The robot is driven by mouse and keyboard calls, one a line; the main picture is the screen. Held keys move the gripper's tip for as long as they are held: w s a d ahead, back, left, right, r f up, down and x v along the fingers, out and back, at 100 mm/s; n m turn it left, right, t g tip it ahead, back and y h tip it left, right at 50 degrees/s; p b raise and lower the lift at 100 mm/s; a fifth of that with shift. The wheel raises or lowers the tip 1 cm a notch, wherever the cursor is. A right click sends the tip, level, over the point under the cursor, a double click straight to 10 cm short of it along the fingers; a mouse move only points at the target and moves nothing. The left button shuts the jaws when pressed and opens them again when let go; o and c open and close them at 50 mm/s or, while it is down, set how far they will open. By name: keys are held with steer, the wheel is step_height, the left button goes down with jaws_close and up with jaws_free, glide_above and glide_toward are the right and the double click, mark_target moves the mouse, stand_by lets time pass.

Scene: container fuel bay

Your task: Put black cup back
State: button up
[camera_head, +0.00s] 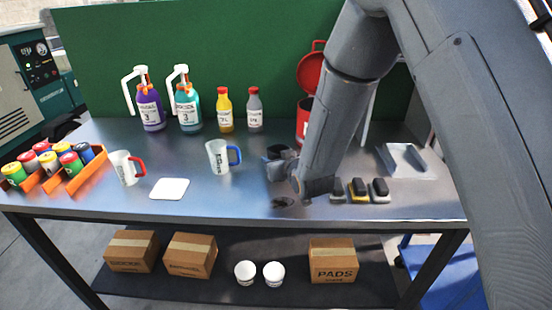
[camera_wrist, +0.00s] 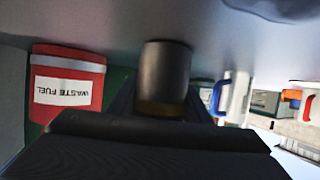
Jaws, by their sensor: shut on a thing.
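The black cup (camera_wrist: 165,70) shows in the wrist view as a plain dark cylinder with a brownish band at its end. My gripper (camera_head: 281,164) is shut on it, close above the right middle of the metal bench (camera_head: 240,195). In the head view the gripper and arm largely hide the cup. I cannot tell there whether it touches the bench. A dark patch (camera_head: 283,202) lies on the bench just in front of the gripper.
A blue-handled mug (camera_head: 217,156) stands left of my gripper; a red-handled mug (camera_head: 124,168) is farther left. A white pad (camera_head: 170,188) lies between them. Small dark blocks (camera_head: 358,188) and a grey tray (camera_head: 405,160) are to the right. The red waste-fuel bin (camera_wrist: 68,85) is behind.

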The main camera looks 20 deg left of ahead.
steer(key=shift+f, duration=0.15)
steer(key=o, duration=1.1)
steer(key=shift+r, duration=0.2)
steer(key=b+v, duration=0.2)
steer(key=v, duration=1)
steer(key=shift+d+f, duration=0.1)
steer(key=shift+f, duration=0.05)
